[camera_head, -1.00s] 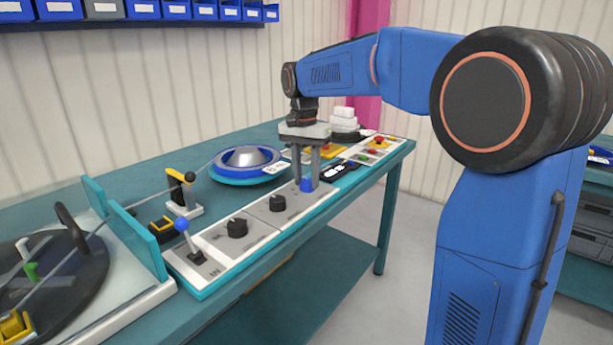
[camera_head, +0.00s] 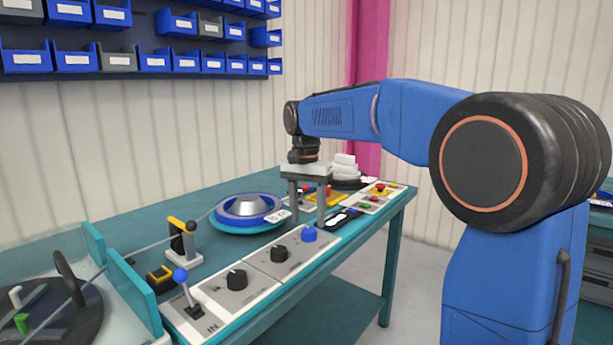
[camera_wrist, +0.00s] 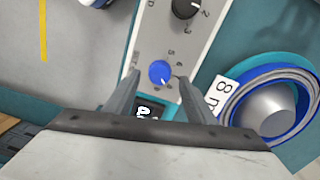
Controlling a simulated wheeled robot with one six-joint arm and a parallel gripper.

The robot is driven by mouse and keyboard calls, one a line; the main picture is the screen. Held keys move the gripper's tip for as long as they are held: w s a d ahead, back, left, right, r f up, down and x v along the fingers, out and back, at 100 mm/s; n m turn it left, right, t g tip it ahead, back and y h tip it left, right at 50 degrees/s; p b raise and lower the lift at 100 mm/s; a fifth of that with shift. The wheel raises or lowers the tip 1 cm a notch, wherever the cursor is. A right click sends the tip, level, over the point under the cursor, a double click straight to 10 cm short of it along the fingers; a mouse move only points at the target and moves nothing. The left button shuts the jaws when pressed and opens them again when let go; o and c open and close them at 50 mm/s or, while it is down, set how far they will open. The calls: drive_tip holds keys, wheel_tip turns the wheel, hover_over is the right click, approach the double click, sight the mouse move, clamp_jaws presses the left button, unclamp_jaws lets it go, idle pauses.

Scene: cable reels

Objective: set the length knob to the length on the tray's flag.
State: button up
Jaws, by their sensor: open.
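A blue knob (camera_head: 309,234) stands at the right end of a pale control panel (camera_head: 262,268). In the wrist view the blue knob (camera_wrist: 160,71) has a white pointer mark aimed toward the lower right, with small figures around it that I cannot read surely. My gripper (camera_head: 307,215) is open and empty, pointing down just above and behind the blue knob; in the wrist view the knob shows between its fingertips (camera_wrist: 156,76). A white flag (camera_wrist: 222,95) beside the blue reel (camera_wrist: 278,102) reads "8 m". The flag also shows in the head view (camera_head: 277,216).
Two black knobs (camera_head: 280,253) (camera_head: 237,279) and a blue-tipped lever (camera_head: 181,276) share the panel. A dark display (camera_wrist: 150,110) lies near my fingers. Red buttons (camera_head: 380,187) are at the far right.

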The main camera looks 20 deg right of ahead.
sight(306, 229)
wheel_tip(306, 229, up, 14)
drive_tip(key=shift+w+a, duration=0.2)
idle(0.4)
drive_tip(key=s+d+f+n+t, duration=0.1)
drive_tip(key=s+d+f+n, duration=0.2)
drive_tip(key=s, duration=0.5)
drive_tip(key=s+d+f+n+t, duration=0.1)
drive_tip(key=s+d+f, duration=0.1)
drive_tip(key=s+f, duration=0.55)
drive_tip(key=s+d+f+n+t, duration=0.3)
drive_tip(key=s+f+n, duration=0.1)
drive_tip(key=s+f, duration=1.4)
drive_tip(key=shift+s+n, duration=0.3)
drive_tip(key=shift+c, duration=0.3)
